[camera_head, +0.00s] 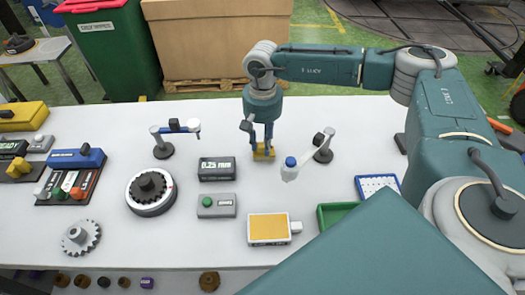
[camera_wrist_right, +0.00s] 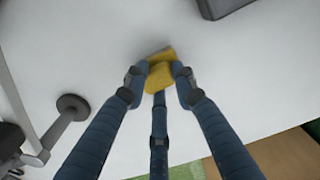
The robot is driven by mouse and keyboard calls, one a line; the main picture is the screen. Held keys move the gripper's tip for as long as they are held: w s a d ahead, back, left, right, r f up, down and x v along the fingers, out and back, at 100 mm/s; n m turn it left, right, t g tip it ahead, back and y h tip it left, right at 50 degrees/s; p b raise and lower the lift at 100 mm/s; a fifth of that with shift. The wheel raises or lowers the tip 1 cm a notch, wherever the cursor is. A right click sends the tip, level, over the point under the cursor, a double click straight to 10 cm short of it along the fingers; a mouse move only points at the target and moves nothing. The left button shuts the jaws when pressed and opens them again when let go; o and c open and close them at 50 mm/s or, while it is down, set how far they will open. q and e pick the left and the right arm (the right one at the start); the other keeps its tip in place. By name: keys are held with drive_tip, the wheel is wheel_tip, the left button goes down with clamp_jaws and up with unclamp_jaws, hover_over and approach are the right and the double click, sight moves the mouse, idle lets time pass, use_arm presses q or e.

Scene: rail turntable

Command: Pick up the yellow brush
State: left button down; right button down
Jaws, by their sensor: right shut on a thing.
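The yellow brush (camera_head: 264,154) is a small yellow block on the white table, near its far edge, in the head view. My right gripper (camera_head: 263,143) points straight down over it and is shut on it. In the right wrist view the yellow brush (camera_wrist_right: 160,74) sits between the blue fingertips of my right gripper (camera_wrist_right: 158,82), which touch its sides. The fingers hide part of it. I cannot tell whether it touches the table. My left gripper is not in view.
Lamp-like stands (camera_head: 163,148) and (camera_head: 323,152) flank the gripper on the table. A dark display box (camera_head: 217,168), a yellow-topped box (camera_head: 268,229) and a green tray (camera_head: 335,212) lie nearer. Bare table lies left of the gripper. A cardboard box (camera_head: 215,40) stands behind.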

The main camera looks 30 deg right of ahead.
sight(262, 145)
drive_tip(key=shift+r, duration=0.1)
drive_tip(key=shift+w+r, duration=0.1)
drive_tip(key=shift+r, duration=0.5)
wheel_tip(262, 145, up, 19)
drive_tip(key=b, duration=0.4)
drive_tip(key=shift+f, duration=0.15)
drive_tip(key=c, duration=2.1)
unclamp_jaws()
drive_tip(key=c, duration=0.3)
